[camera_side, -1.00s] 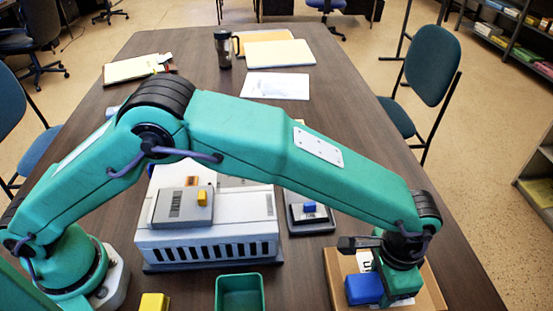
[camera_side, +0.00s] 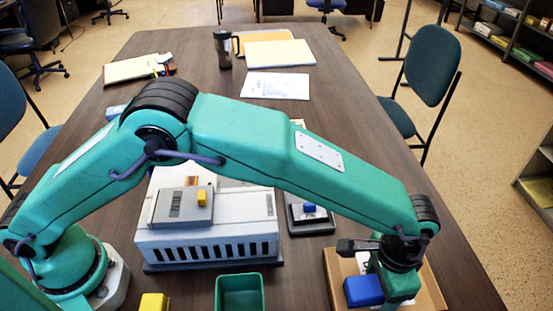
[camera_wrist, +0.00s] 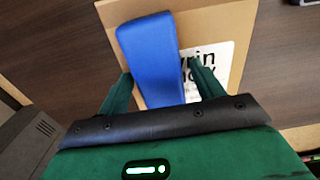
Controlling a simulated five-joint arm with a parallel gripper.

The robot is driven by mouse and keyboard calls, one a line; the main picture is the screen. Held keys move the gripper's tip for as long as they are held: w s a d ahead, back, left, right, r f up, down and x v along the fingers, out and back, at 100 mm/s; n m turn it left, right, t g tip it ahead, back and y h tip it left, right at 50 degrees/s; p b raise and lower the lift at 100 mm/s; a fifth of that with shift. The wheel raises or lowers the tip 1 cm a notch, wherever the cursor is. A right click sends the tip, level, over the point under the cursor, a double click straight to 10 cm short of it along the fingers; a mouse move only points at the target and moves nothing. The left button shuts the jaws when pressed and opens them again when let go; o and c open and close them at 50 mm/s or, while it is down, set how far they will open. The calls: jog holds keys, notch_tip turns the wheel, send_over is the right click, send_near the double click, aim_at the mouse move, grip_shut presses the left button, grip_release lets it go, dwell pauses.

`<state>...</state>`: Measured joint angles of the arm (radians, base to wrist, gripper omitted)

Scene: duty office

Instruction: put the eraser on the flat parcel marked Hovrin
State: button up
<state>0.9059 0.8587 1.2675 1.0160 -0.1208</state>
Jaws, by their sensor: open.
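A blue block (camera_side: 364,290), which I take to be the eraser, lies on the flat brown parcel (camera_side: 334,272) at the lower right of the side view. In the wrist view the blue block (camera_wrist: 150,50) lies between my open fingers, over part of the parcel (camera_wrist: 235,25) and its white label (camera_wrist: 218,58). The label's visible letters end in "rin"; the rest is covered. In the side view my gripper (camera_side: 390,280) is low over the parcel, beside the block.
A grey-white machine (camera_side: 207,237) with a yellow block on top stands left of the parcel. A small dark device (camera_side: 311,225) with a blue top is behind. A green bin (camera_side: 240,292) and another yellow block (camera_side: 154,302) are at the front. Bare table lies right of the parcel.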

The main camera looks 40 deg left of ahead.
notch_tip(320, 180, up, 12)
jog(key=shift+r, duration=0.15)
dwell(0.6)
dwell(0.4)
jog(key=w+a+r+n+t, duration=0.1)
jog(key=a+r, duration=0.3)
jog(key=a, duration=0.5)
jog(key=a+r+n+h, duration=0.15)
jog(key=a+r, duration=0.25)
jog(key=a, duration=0.4)
jog(key=w+a+r+n+t, duration=0.1)
jog(key=a+r+n, duration=0.1)
jog(key=a+r, duration=0.5)
jog(key=s+a+f+n+t, duration=0.1)
jog(key=s+a+f+n, duration=0.1)
jog(key=s+a, duration=0.5)
jog(key=s+a+f+n+t+y, duration=0.1)
jog(key=s+a+f, duration=0.3)
jog(key=s+a, duration=0.4)
jog(key=a+n+t, duration=0.1)
jog(key=a, duration=0.5)
jog(key=shift+s+a+t, duration=0.2)
jog(key=shift+a+t, duration=0.1)
jog(key=shift+a, duration=0.05)
